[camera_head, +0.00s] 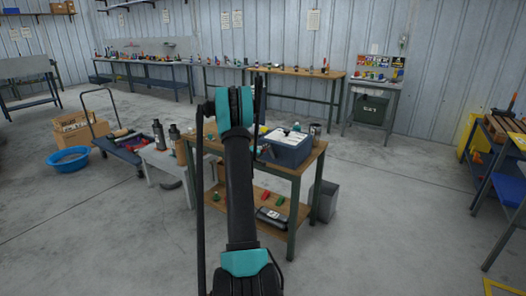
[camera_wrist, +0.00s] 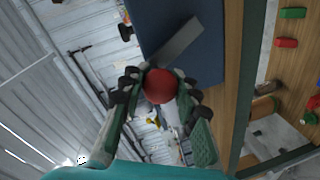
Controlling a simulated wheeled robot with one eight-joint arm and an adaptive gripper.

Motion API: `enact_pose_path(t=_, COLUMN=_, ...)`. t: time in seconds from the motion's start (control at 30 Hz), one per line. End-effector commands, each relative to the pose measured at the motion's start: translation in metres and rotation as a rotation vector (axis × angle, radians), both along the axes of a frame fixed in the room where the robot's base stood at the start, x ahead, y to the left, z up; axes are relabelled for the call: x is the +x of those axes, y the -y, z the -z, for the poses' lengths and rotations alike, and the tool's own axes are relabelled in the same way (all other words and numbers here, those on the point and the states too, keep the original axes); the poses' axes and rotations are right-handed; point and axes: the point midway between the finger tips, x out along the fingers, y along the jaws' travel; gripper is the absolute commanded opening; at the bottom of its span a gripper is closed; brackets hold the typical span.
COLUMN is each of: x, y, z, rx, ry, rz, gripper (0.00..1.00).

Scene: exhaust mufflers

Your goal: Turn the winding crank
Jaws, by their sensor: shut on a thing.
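The winding crank shows in the wrist view as a flat grey arm (camera_wrist: 178,42) with a round red knob (camera_wrist: 159,86) at its end. The arm lies against the side of a dark blue box (camera_wrist: 208,65). My gripper (camera_wrist: 160,92) is shut on the red knob, with a finger on each side of it. In the head view the blue box (camera_head: 290,152) sits on a wooden-topped workbench (camera_head: 306,162). My own arm hides the crank and my gripper there.
A grey bin (camera_head: 325,202) stands right of the workbench. A white table (camera_head: 160,165) with dark cylinders is at its left, near a trolley (camera_head: 122,150) and a blue basin (camera_head: 69,160). The lower shelf holds a dark case (camera_head: 273,217). Floor in front right is open.

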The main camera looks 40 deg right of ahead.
Motion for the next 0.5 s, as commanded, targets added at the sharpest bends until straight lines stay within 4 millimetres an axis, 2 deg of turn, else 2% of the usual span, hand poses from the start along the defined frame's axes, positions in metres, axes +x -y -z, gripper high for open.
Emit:
enact_pose_path(t=0.37, x=-0.0014, y=-0.0005, z=0.0003, rx=0.002, ry=0.002, rz=0.001, gripper=0.00)
enact_pose_path(t=0.4, x=-0.0014, y=-0.0005, z=0.0003, rx=0.002, ry=0.002, rz=0.001, gripper=0.32)
enact_pose_path(t=0.5, x=-0.0013, y=-0.0003, z=0.0003, rx=0.002, ry=0.002, rz=0.001, gripper=0.44)
